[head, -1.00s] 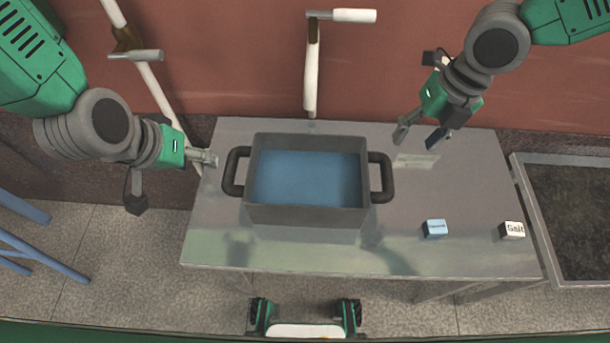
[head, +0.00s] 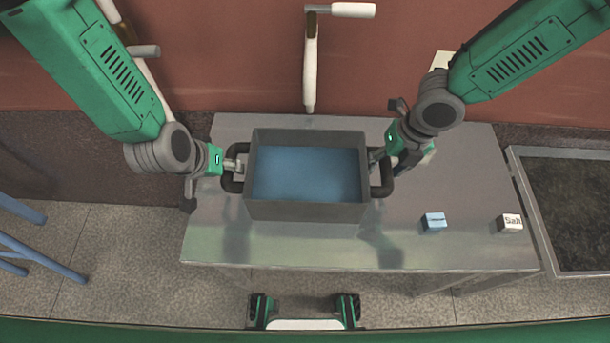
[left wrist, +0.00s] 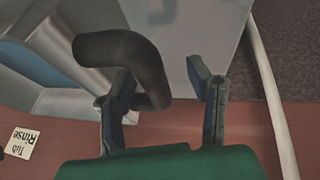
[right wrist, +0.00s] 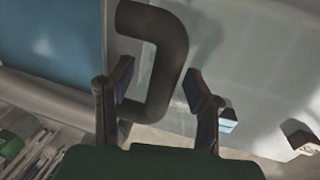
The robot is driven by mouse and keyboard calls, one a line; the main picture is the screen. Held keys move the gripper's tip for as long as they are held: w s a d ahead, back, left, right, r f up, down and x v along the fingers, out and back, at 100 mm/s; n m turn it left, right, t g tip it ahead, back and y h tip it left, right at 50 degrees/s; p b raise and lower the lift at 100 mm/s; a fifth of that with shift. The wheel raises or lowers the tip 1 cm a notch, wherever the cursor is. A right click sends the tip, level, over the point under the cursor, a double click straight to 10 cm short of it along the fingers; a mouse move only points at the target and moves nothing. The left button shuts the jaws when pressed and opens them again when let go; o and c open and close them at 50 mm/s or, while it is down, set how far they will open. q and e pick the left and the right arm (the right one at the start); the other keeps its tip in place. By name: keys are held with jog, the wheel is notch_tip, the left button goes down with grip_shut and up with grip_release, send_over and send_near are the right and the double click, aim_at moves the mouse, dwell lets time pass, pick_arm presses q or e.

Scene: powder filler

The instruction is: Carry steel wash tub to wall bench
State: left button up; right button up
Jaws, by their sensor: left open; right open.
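The steel wash tub (head: 305,212) is a grey rectangular box with a blue inside, upright on the metal table (head: 450,190). It has a dark loop handle on each side. My left gripper (head: 235,165) is open at the left handle (head: 232,186); in the left wrist view the fingers (left wrist: 165,95) stand either side of the handle's bar (left wrist: 150,75). My right gripper (head: 378,158) is open at the right handle (head: 388,178); in the right wrist view its fingers (right wrist: 158,90) straddle the handle bar (right wrist: 170,60). Whether any finger touches is unclear.
A blue small box (head: 434,222) and a white box marked Salt (head: 509,223) sit on the table's right side. A dark-filled tray (head: 580,200) stands at the right. Blue legs (head: 18,240) show at the left. A pipe (head: 310,65) runs down the red wall.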

pick_arm(q)
jog(key=shift+w+d+f, duration=0.1)
jog(key=shift+f, duration=0.2)
pick_arm(e)
jog(key=shift+a+f, duration=0.1)
jog(key=shift+f, duration=0.25)
pick_arm(q)
jog(key=shift+w+d+f, duration=0.1)
jog(key=shift+d, duration=0.4)
pick_arm(e)
jog(key=shift+d+f, duration=0.25)
jog(key=shift+d, duration=0.1)
pick_arm(q)
jog(key=shift+a, duration=0.15)
grip_shut()
pick_arm(e)
jog(key=shift+a, duration=0.15)
grip_shut()
pick_arm(q)
jog(key=shift+a, duration=0.1)
jog(key=shift+w, duration=0.15)
pick_arm(e)
jog(key=shift+w+r, duration=0.15)
jog(key=shift+r, duration=0.05)
pick_arm(q)
jog(key=shift+r, duration=0.25)
pick_arm(e)
jog(key=shift+r, duration=0.1)
